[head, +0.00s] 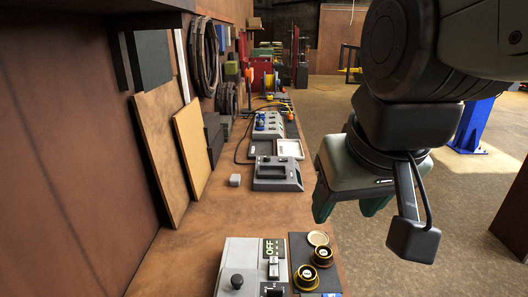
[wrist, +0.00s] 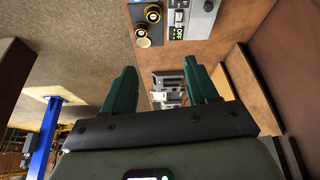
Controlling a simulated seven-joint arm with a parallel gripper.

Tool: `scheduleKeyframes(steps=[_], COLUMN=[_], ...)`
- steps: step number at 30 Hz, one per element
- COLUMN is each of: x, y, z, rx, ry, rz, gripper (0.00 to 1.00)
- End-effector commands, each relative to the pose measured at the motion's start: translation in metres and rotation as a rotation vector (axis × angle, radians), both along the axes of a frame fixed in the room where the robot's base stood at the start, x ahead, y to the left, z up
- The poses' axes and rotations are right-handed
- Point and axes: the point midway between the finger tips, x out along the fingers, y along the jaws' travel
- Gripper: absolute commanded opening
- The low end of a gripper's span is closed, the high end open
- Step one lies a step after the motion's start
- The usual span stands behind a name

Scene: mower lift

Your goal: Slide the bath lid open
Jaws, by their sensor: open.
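No part is plainly marked as the bath or its lid. A grey box (head: 278,174) with dark recesses and a dark piece on top sits mid-bench in the head view and may be the bath. My gripper (head: 350,205) has green fingers, spread apart and empty, and hangs right of the bench edge in the head view. The fingers also show in the wrist view (wrist: 160,72). No contact with the box is visible.
A grey control box (head: 240,265) with a black knob and OFF label stands at the near bench end, beside a dark panel with gold-ringed knobs (head: 314,265). A small grey block (head: 234,180) lies left of the grey box. Boards (head: 193,145) lean on the left wall.

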Motion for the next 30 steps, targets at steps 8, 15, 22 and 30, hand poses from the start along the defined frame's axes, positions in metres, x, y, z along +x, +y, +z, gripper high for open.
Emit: scheduleKeyframes(steps=[8,15,22,30], x=[0.083,0.129,0.142,0.142], y=[0.058,0.121,0.164,0.174], z=[-0.056,-0.139,-0.211,-0.24], rx=[-0.068,-0.121,-0.153,-0.161], ry=[0.167,0.296,0.379,0.4], rz=[0.246,0.456,0.595,0.632], gripper=[0.58,0.58,0.58,0.58])
